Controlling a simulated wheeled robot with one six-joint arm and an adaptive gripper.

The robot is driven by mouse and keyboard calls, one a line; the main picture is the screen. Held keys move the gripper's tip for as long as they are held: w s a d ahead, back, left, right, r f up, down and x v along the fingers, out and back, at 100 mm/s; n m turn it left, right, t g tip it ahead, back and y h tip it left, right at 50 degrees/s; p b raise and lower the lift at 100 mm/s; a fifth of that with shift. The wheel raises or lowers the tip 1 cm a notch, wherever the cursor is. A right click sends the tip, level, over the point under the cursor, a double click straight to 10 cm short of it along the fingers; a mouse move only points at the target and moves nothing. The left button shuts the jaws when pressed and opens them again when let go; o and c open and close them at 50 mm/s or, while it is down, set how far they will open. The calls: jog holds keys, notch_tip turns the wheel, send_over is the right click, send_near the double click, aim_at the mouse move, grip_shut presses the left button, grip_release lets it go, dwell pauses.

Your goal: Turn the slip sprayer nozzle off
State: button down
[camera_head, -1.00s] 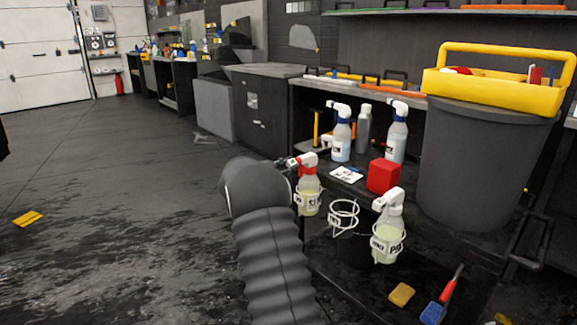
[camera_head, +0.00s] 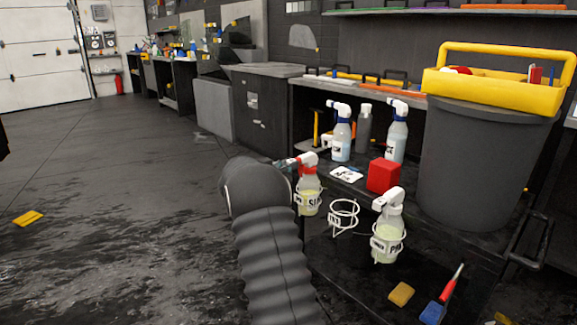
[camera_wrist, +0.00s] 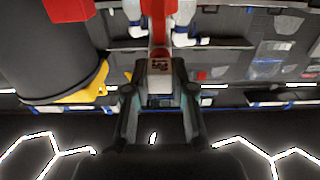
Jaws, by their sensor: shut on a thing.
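The slip sprayer (camera_head: 308,190) is a clear bottle of pale yellow liquid with a white head, a red collar and a label starting "SL". It stands upright in a white wire ring on the cart's side. My gripper (camera_wrist: 158,76) is shut on the sprayer's nozzle, whose red part (camera_wrist: 158,35) shows at and beyond the fingertips in the wrist view. In the head view my dark arm hides most of the gripper, left of the sprayer head. The nozzle's exact turn position is too small to tell.
An empty wire ring (camera_head: 343,216) and a second yellow-liquid sprayer (camera_head: 388,228) are to the right. A red block (camera_head: 383,176) and blue-liquid sprayers (camera_head: 341,134) stand on the cart shelf. A grey bin (camera_head: 470,165) with a yellow caddy (camera_head: 495,88) is at right.

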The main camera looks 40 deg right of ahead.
jog(key=shift+f, duration=0.1)
jog(key=c, duration=1)
grip_release()
jog(key=shift+o, duration=0.2)
jog(key=shift+a, duration=0.1)
jog(key=a, duration=1.1)
jog(key=shift+s+a, duration=0.4)
jog(key=shift+s, duration=0.05)
